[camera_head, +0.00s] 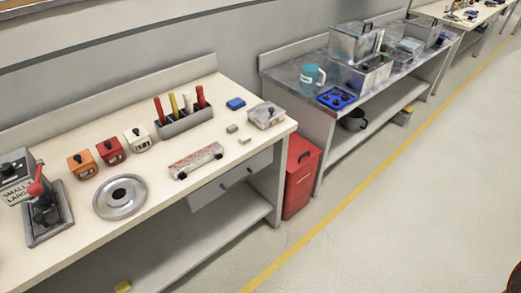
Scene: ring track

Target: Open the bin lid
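A red bin (298,188) stands on the floor in the gap between the two benches. Its red lid (303,149) lies across the top and looks closed, with a small dark handle (305,156) on it. The bin's left side is partly hidden by the near bench's leg. My gripper is not recognisable in this view. A dark shape is cut off at the lower right edge, and I cannot tell what it is.
The near bench (130,226) holds coloured blocks, a round metal dish (120,197), a tool rack (185,124) and a lever device (47,212). The far bench (290,75) holds metal boxes and a teal mug (313,76). Floor right of the yellow line (350,196) is clear.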

